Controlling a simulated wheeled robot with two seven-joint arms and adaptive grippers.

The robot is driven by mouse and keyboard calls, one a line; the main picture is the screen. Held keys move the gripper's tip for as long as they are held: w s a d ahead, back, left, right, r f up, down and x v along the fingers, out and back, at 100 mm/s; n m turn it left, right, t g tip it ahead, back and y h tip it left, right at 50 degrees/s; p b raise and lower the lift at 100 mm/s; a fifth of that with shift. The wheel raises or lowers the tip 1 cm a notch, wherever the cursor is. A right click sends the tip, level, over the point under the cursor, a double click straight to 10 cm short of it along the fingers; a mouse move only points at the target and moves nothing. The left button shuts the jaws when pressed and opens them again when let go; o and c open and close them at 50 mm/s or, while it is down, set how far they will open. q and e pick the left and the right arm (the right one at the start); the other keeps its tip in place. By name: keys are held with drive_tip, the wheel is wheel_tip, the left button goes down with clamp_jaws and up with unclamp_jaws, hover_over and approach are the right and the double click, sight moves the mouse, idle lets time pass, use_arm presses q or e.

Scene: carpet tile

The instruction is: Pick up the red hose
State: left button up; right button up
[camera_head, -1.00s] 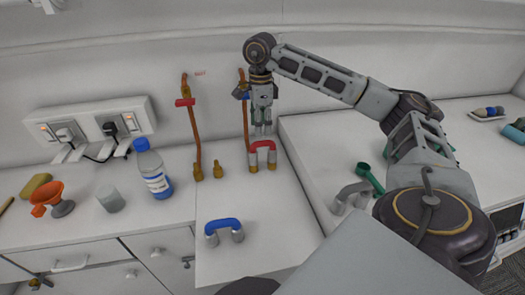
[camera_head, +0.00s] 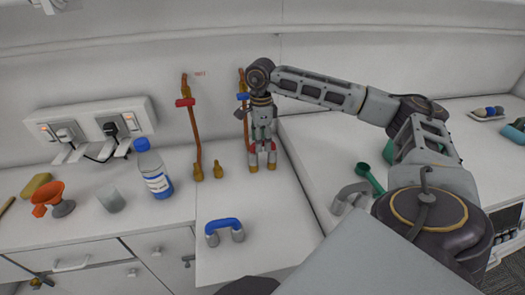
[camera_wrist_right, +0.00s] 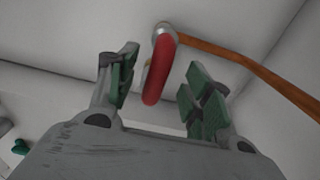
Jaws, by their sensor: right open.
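The red hose (camera_head: 252,149) is a short U-shaped piece with grey and brass ends, standing on the white counter at the back near the wall. My right gripper (camera_head: 263,155) is right over it, pointing down, and hides its middle. In the right wrist view the red hose (camera_wrist_right: 160,69) lies between the two green-padded fingers of the open right gripper (camera_wrist_right: 158,85), with gaps visible on both sides. My left gripper is not in view.
A blue hose (camera_head: 223,225) stands nearer on the same counter. Copper pipes (camera_head: 194,130) with red and blue handles rise along the wall. Two brass stubs (camera_head: 218,170), a bottle (camera_head: 153,170) and a cup (camera_head: 110,200) are to the left.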

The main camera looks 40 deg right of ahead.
drive_tip(key=shift+s+d+f, duration=0.1)
drive_tip(key=shift+s+f, duration=0.05)
drive_tip(key=shift+f, duration=0.5)
wheel_tip(320, 180, down, 2)
drive_tip(key=shift+s+f+p, duration=0.1)
drive_tip(key=shift+f+p, duration=0.15)
drive_tip(key=shift+p, duration=0.15)
drive_tip(key=shift+f, duration=0.65)
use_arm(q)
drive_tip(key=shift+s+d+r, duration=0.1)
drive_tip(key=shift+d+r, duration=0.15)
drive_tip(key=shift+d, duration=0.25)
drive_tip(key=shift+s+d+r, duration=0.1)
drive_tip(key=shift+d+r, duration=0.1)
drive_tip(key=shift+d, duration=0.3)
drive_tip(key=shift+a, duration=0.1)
